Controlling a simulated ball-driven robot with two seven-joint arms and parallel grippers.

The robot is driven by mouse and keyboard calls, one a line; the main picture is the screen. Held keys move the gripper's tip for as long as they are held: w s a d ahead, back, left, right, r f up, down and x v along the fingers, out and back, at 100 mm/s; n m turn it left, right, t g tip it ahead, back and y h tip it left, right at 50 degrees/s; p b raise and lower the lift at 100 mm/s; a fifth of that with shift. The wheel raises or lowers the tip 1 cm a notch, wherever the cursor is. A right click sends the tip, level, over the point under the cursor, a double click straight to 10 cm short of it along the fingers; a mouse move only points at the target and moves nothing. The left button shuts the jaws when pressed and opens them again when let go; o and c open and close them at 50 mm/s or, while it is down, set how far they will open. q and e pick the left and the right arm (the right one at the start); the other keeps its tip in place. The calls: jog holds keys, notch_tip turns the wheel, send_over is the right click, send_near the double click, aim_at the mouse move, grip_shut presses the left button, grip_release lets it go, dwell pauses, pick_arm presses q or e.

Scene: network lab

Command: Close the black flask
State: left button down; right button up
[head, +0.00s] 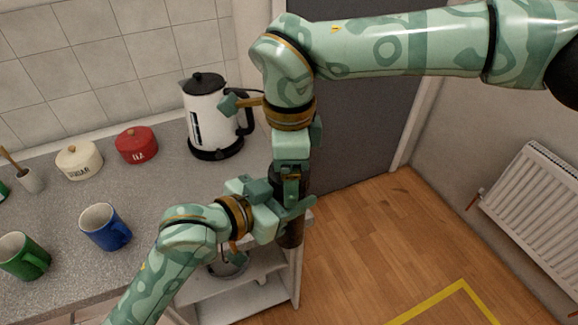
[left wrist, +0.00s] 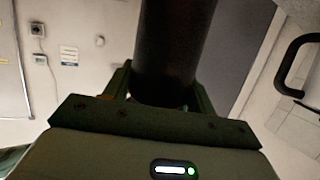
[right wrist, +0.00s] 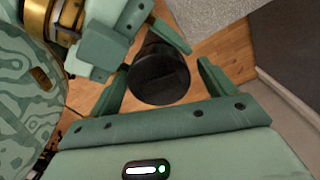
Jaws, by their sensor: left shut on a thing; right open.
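The black flask (head: 291,236) is a dark upright cylinder beside the counter's right end. My left gripper (head: 290,206) is shut around its body; the left wrist view shows the dark cylinder (left wrist: 175,45) between the fingers. My right gripper (head: 290,172) points down at the flask's top end, partly hiding it in the head view. In the right wrist view its fingers (right wrist: 160,88) are open, with the round dark flask top (right wrist: 160,75) between and beyond them, apart from both. I cannot tell whether a lid sits on the flask.
A white kettle (head: 213,118), a red tin (head: 136,146), a cream tin (head: 79,160), a blue mug (head: 104,228) and a green mug (head: 22,257) stand on the grey counter (head: 155,205). Open shelves lie below. A radiator (head: 535,205) is at right; wooden floor (head: 370,240) is clear.

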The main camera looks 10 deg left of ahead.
jog(key=shift+r, duration=2.3)
jog(key=shift+c, duration=0.4)
jog(key=shift+w+r, duration=0.1)
jog(key=shift+r, duration=0.1)
notch_tip(320, 180, up, 2)
jog(key=shift+w+a+r+n, duration=0.1)
jog(key=shift+a+n, duration=0.05)
jog(key=shift+n, duration=1.05)
jog(key=n, duration=0.3)
jog(key=shift+r+n, duration=0.3)
jog(key=shift+r, duration=0.1)
jog(key=n, duration=0.2)
jog(key=shift+s+n, duration=0.2)
jog(key=shift+n, duration=0.1)
